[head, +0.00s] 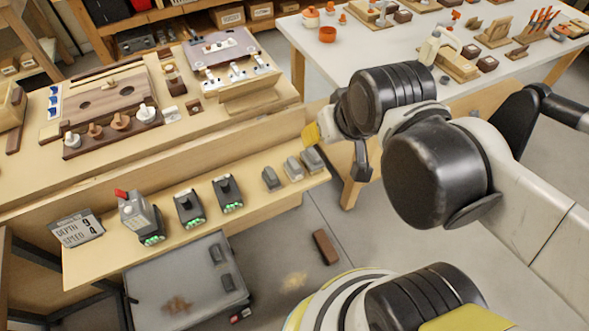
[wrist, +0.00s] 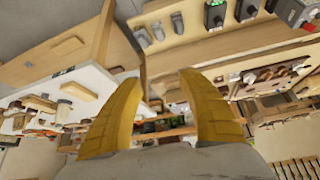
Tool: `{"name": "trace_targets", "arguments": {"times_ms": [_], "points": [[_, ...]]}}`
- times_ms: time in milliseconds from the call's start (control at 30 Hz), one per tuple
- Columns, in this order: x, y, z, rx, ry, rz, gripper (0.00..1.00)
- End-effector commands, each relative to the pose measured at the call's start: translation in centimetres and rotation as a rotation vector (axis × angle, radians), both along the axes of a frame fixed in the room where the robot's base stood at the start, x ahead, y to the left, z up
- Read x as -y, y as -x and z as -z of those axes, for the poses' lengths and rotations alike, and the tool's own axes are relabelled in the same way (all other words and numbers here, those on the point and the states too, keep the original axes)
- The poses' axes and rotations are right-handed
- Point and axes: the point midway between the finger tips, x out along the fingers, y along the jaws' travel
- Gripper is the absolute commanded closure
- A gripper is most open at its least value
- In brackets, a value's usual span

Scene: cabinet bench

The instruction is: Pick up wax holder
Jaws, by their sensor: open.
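I cannot tell for sure which thing is the wax holder. Candidates are the small grey blocks (head: 293,168) at the right end of the narrow wooden shelf; they also show at the top of the wrist view (wrist: 158,30). My gripper (wrist: 160,78) is open, with two yellow fingers spread and nothing between them. In the head view a yellow finger (head: 311,134) shows just above and beyond the grey blocks, apart from them. My arm hides most of the gripper there.
The narrow shelf (head: 105,262) also bears dark devices (head: 188,207) with green bases, a red-switched box (head: 140,215) and a sign (head: 77,229). A wooden bench (head: 30,170) with fixtures stands behind. A white table (head: 310,50) holds many small parts. A brown block (head: 325,247) lies on the floor.

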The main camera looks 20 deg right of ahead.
Motion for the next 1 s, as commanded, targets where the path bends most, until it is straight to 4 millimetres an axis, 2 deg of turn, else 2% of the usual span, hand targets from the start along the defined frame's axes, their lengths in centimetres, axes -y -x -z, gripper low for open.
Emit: {"name": "trace_targets", "arguments": {"times_ms": [167, 367, 567, 700, 800, 900, 1000], "points": [[0.0, -4.6, 0.7, -0.104, 0.014, -0.022, 0.53], [0.1, -10.0, 4.3, -0.238, 0.028, -0.054, 0.53], [0.1, -14.7, 10.5, -0.371, 0.037, -0.087, 0.53], [0.1, -17.0, 16.0, -0.46, 0.041, -0.11, 0.53], [0.1, -17.9, 19.7, -0.513, 0.042, -0.125, 0.53], [0.1, -18.3, 22.5, -0.551, 0.043, -0.135, 0.53], [0.1, -18.4, 24.1, -0.573, 0.043, -0.141, 0.53]]}}
